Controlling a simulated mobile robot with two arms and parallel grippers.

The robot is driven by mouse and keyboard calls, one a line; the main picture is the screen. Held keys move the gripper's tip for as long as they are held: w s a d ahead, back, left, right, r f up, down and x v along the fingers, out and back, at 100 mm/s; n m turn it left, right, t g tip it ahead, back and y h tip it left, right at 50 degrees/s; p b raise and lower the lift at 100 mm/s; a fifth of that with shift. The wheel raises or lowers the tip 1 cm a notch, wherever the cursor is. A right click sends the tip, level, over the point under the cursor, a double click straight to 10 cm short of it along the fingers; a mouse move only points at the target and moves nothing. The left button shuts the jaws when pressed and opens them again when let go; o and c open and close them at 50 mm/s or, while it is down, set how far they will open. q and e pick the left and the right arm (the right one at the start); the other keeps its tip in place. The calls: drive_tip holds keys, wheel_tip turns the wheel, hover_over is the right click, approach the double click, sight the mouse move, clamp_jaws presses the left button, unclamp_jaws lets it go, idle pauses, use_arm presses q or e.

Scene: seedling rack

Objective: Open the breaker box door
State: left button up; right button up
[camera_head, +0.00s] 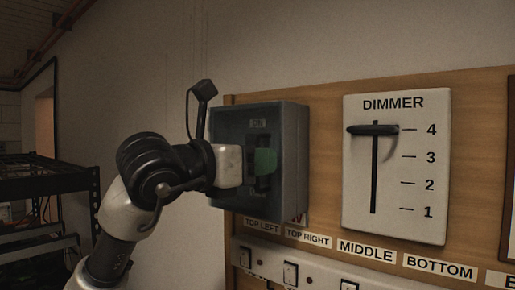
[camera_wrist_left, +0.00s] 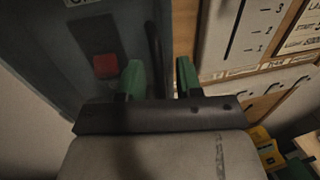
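The breaker box (camera_head: 290,125) is a grey-blue box on the wooden panel, and its smoky front door looks shut. "ON" shows on its front. My left gripper (camera_head: 264,161) is at the front of the box, with a green fingertip over the door. In the left wrist view, the two green fingers (camera_wrist_left: 160,72) stand apart, with a dark upright bar, which looks like the door handle (camera_wrist_left: 153,50), between them. Whether they touch it I cannot tell. A red switch (camera_wrist_left: 105,66) shows on the box front. My right gripper is not in view.
A dimmer plate (camera_head: 422,190) with a slider at 4 is right of the box. A row of labelled switches (camera_head: 290,273) runs below. A dark metal rack (camera_head: 45,180) stands at the left. Bare wall is behind my arm.

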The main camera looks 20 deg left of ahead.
use_arm(q)
drive_tip(key=shift+w+d, duration=0.15)
drive_tip(key=shift+w, duration=0.15)
clamp_jaws()
drive_tip(key=shift+s+f, duration=0.1)
drive_tip(key=shift+s, duration=0.05)
